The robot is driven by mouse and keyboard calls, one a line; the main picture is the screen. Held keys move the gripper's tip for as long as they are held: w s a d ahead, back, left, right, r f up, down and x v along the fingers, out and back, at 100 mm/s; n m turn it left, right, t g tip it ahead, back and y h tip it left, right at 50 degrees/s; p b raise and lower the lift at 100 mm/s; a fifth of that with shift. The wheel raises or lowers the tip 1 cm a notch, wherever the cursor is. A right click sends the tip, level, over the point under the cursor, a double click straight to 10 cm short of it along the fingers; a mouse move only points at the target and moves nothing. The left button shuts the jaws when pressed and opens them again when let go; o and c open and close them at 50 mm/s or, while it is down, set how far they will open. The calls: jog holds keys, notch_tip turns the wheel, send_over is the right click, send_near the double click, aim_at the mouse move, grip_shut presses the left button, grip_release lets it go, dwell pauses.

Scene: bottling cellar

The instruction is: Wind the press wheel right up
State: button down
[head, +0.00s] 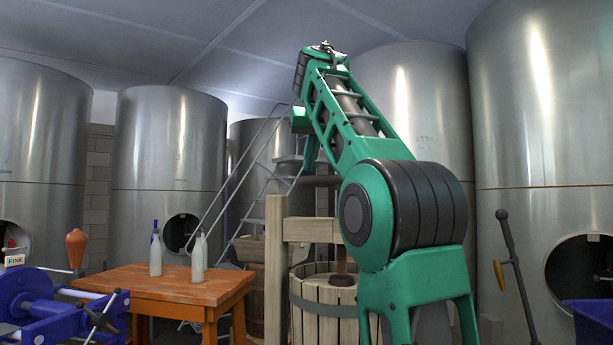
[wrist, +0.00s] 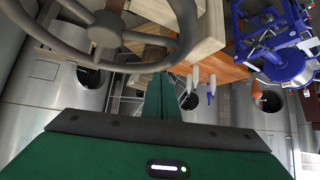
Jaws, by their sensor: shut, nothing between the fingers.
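The press wheel (wrist: 105,34) is a dark spoked wheel at the upper left of the wrist view, with part of it beyond the top edge. My gripper (wrist: 161,78) is shut and empty. Its green fingertips lie close to the wheel's rim in the picture; I cannot tell whether they touch it. In the head view the wooden press (head: 275,265) stands in the middle, with a slatted basket (head: 312,300) and a dark screw. There, my green arm hides most of the wheel and my gripper.
An orange wooden table (head: 165,287) with pale bottles (head: 197,258) stands left of the press. A blue machine (head: 45,305) is at the lower left. Large steel tanks (head: 165,140) and a metal ladder (head: 240,185) stand behind. A blue container (head: 592,320) is at the lower right.

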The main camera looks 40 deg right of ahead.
jog(key=shift+s+a+f, duration=0.3)
jog(key=shift+s+f, duration=0.15)
jog(key=shift+f, duration=0.3)
jog(key=shift+s+a+f, duration=0.3)
jog(key=shift+s+f, duration=0.1)
jog(key=shift+f, duration=0.3)
